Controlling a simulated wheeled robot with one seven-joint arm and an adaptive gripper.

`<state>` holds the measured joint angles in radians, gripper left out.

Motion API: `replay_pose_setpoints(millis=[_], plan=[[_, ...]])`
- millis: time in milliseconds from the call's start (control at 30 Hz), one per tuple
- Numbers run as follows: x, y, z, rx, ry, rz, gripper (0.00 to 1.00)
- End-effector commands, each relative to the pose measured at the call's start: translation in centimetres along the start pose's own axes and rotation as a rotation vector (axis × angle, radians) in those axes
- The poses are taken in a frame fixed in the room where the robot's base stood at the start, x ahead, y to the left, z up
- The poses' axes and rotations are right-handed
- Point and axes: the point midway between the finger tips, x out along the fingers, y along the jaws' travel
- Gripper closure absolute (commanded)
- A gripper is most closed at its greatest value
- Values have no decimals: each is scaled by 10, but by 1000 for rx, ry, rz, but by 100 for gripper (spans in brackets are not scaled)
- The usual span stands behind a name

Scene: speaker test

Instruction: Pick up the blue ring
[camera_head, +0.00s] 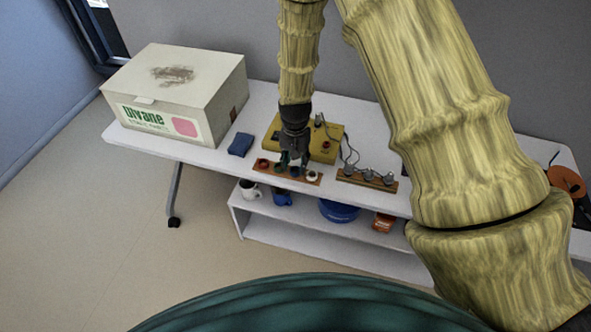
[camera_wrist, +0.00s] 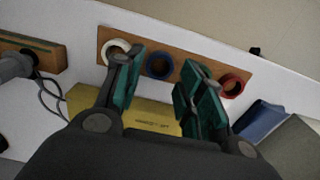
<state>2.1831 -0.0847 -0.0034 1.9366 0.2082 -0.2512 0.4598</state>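The blue ring (camera_wrist: 159,66) sits on a brown wooden board (camera_wrist: 186,52), between a white ring (camera_wrist: 115,50) and my gripper's right finger in the wrist view. My gripper (camera_wrist: 164,64) is open, with its green-padded fingers on either side of the blue ring in the picture and nothing held. A red ring (camera_wrist: 231,84) lies farther right on the board. The right finger covers part of the board between blue and red. In the head view my gripper (camera_head: 294,162) points down over the board (camera_head: 272,174); the blue ring is hard to make out there.
A yellow box (camera_head: 328,145) stands right behind the board. A second wooden strip with grey knobs (camera_head: 367,178) lies to the right, with cables near it. A blue cloth-like item (camera_head: 240,144) and a large white box (camera_head: 175,95) are to the left on the white table.

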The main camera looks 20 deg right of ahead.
Motion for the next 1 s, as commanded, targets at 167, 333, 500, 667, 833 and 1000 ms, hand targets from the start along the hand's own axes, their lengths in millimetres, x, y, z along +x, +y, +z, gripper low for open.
replay_pose_setpoints(millis=[167, 333, 500, 667, 833, 1000], plan=[[16, 0, 0, 0, -1, 0, 61], [28, 0, 0, 0, 1, -1, 61], [31, 0, 0, 0, 1, -1, 61], [31, 0, 0, 0, 1, -1, 63], [31, 0, 0, 0, 1, -1, 75], [31, 0, 0, 0, 1, -1, 76]])
